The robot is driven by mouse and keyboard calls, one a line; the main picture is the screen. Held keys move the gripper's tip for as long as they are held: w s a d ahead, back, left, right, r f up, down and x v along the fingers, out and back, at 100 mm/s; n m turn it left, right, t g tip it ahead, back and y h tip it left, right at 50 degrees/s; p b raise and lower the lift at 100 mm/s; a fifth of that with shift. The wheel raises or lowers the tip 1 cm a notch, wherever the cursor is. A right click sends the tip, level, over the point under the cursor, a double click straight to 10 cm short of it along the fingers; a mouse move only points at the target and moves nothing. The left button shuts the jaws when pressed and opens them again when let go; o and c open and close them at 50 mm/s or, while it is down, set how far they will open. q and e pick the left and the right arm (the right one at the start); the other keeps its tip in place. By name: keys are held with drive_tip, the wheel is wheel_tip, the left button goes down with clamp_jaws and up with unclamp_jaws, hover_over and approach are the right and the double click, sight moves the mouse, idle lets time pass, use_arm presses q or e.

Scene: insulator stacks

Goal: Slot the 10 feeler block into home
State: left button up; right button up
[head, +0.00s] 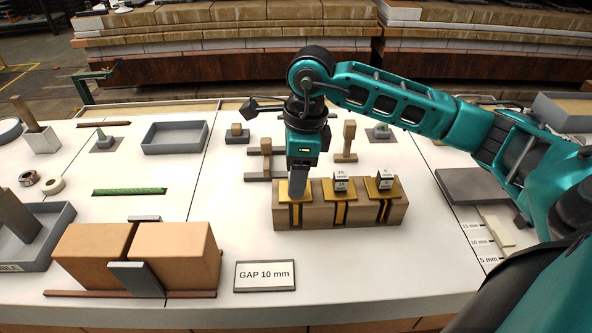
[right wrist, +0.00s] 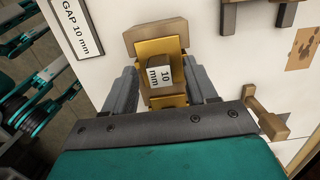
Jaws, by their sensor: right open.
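The wooden rack (head: 340,216) with gold-topped slots stands mid-table. My right gripper (head: 298,190) points down over its left slot and hides most of what is there in the head view. In the right wrist view the block labelled 10 mm (right wrist: 160,74) stands at the gold plate (right wrist: 152,47) of the rack's end slot. My right gripper (right wrist: 163,84) is open, with one finger on each side of this block. I cannot tell how deep the block sits. My left gripper is not in view.
Two other labelled blocks stand in the rack's middle slot (head: 341,179) and right slot (head: 385,178). Wooden stands (head: 349,140) are behind the rack. The table in front of the rack is clear.

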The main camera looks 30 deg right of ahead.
use_arm(q)
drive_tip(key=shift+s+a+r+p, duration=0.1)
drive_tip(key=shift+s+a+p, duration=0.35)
drive_tip(key=shift+p, duration=0.4)
use_arm(e)
wheel_tip(320, 180, up, 13)
drive_tip(key=d, duration=0.1)
drive_tip(key=shift+s, duration=0.4)
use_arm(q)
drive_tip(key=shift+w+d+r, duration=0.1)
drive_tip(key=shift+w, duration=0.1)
use_arm(e)
drive_tip(key=shift+d+f, duration=0.1)
